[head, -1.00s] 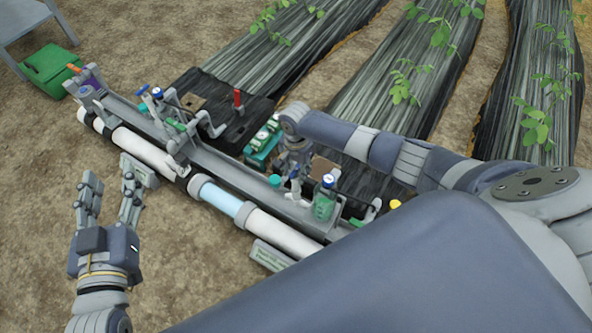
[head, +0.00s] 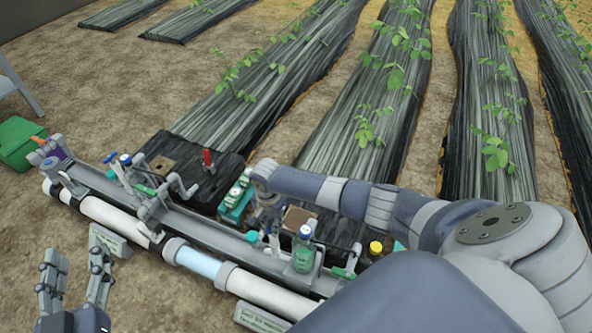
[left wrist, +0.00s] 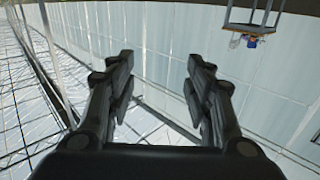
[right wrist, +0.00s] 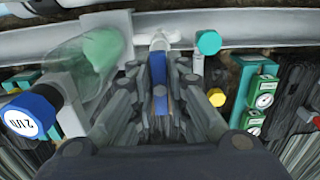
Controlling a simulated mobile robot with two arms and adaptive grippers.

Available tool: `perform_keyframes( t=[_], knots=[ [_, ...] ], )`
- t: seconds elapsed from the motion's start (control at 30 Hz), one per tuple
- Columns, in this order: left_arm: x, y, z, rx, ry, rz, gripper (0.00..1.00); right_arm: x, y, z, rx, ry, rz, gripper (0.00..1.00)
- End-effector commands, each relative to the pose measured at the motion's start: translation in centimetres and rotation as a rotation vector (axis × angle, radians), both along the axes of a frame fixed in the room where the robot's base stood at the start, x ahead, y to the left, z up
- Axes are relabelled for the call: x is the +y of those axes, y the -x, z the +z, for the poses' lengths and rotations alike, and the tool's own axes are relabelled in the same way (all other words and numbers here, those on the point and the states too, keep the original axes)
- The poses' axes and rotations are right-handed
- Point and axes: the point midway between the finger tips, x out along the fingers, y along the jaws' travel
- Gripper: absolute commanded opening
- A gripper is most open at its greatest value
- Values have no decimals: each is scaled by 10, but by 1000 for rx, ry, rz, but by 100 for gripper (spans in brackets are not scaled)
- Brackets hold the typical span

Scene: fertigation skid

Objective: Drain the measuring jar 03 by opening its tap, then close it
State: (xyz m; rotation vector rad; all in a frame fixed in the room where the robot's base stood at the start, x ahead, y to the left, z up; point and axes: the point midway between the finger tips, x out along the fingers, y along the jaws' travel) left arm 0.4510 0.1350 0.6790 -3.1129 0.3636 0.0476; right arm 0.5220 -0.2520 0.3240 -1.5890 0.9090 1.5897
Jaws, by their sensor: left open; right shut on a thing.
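A clear jar with green liquid and a blue cap (head: 304,251) stands on the grey rail, right of my right gripper. It also shows at the left of the right wrist view (right wrist: 100,50), its blue cap facing the camera; I cannot read 03 on it. My right gripper (head: 268,208) is over the rail. In the right wrist view its fingers (right wrist: 165,80) are shut on a blue tap handle (right wrist: 160,96) below a pale fitting; the fingers hide part of the handle. My left gripper (head: 76,280) is open and empty over bare soil, left of the skid.
A teal gauge block (head: 235,203), a red-handled valve (head: 207,160) and a yellow cap (head: 376,247) are near the rail. A white pipe with a clear blue section (head: 195,259) runs along the front. A green crate (head: 15,142) stands far left.

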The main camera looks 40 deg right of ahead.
Motion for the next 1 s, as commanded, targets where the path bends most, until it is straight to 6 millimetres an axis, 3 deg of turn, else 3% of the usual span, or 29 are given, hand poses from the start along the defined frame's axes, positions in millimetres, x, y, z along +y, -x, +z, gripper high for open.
perform_keyframes(
  t=[0.33, 1.0],
  knots=[
    [1, 0, -2, 17, -4, 1, 48, 0, 0, 1, 0, 0, 29, 0],
    [19, 29, -78, 409, -101, 27, 48, 0, 0, 1, 0, 0, 581, 0]
  ],
)
